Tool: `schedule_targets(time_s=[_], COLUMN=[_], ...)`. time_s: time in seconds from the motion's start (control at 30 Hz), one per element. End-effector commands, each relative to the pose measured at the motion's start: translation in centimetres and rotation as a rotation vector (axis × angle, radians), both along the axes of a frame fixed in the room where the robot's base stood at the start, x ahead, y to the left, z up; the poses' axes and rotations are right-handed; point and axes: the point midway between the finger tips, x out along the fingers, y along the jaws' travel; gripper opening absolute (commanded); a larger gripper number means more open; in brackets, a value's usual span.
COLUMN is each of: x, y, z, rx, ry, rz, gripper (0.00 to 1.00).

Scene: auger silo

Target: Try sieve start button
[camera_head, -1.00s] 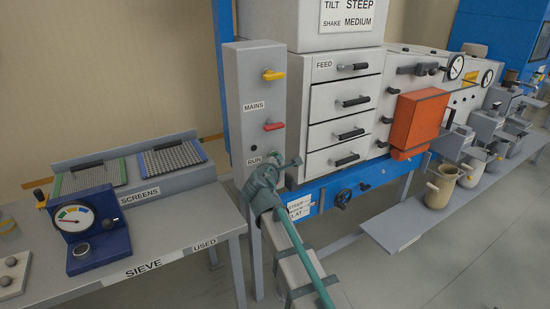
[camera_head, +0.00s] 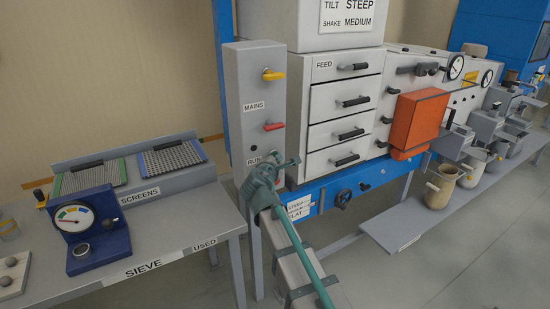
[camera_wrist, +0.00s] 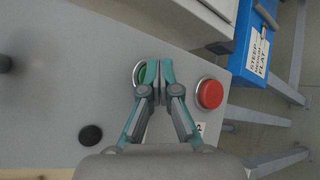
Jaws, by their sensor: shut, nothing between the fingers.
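The tall grey control column (camera_head: 252,110) carries a yellow switch, a red MAINS handle and a RUN label (camera_head: 255,161). In the wrist view a green button (camera_wrist: 142,73) in a light metal ring sits on the grey panel, and a red button (camera_wrist: 209,93) stands apart to its right. My gripper (camera_wrist: 159,66) is shut and empty, its fingertips over the right side of the green button and hiding part of it. I cannot tell whether they touch it. In the head view my gripper (camera_head: 292,161) is at the column's lower part, below RUN.
White FEED drawers (camera_head: 340,112) with black handles stand right of the column. An orange box (camera_head: 418,120) juts out further right. The bench (camera_head: 165,262) at left, marked SIEVE and USED, holds screens and a blue gauge (camera_head: 87,232). A black knob (camera_wrist: 90,135) shows near my gripper.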

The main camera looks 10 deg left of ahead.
Motion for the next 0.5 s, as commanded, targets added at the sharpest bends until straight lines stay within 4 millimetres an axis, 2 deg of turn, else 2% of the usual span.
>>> schedule_targets(time_s=[0.5], x=[-1.3], y=[-0.9], z=[0.0], rx=[0.0], ry=[0.0], rz=[0.0], gripper=[0.0])
